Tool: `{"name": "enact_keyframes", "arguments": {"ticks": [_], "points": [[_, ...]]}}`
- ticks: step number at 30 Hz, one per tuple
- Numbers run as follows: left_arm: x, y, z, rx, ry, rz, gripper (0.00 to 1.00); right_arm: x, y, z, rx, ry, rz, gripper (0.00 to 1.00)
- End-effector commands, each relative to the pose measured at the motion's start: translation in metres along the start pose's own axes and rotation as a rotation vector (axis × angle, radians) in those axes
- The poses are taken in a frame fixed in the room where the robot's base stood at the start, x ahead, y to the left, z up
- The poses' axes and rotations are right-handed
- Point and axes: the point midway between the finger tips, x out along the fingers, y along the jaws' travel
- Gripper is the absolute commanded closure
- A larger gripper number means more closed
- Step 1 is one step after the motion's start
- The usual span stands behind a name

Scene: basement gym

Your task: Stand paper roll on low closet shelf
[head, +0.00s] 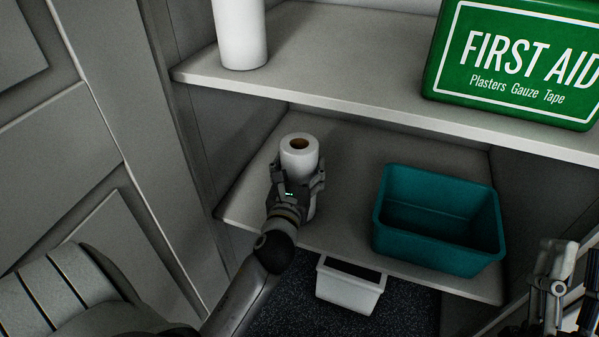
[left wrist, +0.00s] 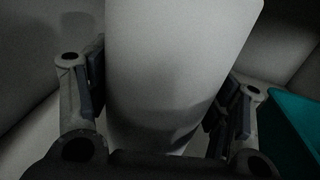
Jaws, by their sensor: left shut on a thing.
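The paper roll (head: 300,155) is white with a brown core and stands upright at the low closet shelf (head: 345,150), on its left part. My left gripper (head: 297,182) is shut on the paper roll, with a finger on each side of it. The left wrist view shows the roll (left wrist: 175,70) between both fingers. The roll's lower end is partly hidden by the gripper, so I cannot tell whether it touches the shelf. My right gripper (head: 555,265) is at the lower right edge of the head view, away from the shelf things; its finger opening is unclear.
A teal bin (head: 440,255) stands on the low shelf to the right of the roll. The upper shelf (head: 340,85) holds another white roll (head: 240,35) and a green first aid box (head: 520,65). A white bin (head: 348,288) is below the low shelf. A panelled door (head: 80,130) is at left.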

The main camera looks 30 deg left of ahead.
Motion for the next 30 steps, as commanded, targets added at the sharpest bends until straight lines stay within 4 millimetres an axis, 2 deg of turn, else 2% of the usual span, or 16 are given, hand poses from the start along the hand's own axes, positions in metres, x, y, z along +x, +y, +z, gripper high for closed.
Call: {"name": "enact_keyframes", "arguments": {"ticks": [6, 20, 21, 25, 30], "points": [[0.0, 0.0, -0.003, 0.0, -0.002, 0.0, 0.57, -0.003, -0.002, -0.02, 0.006, 0.115, -0.004, 0.6], [0.0, 0.0, -0.007, 0.0, -0.001, -0.001, 0.57, -0.004, -0.003, -0.025, 0.007, 0.142, -0.005, 0.6], [0.0, 0.0, -0.006, 0.0, 0.0, 0.0, 0.22, -0.003, -0.003, -0.026, 0.007, 0.145, -0.005, 0.6], [0.0, 0.0, -0.006, 0.0, 0.0, 0.0, 0.06, -0.003, -0.003, -0.026, 0.007, 0.144, -0.005, 0.6], [0.0, 0.0, -0.006, 0.0, 0.0, 0.0, 0.06, -0.003, -0.003, -0.026, 0.007, 0.143, -0.005, 0.6]]}}
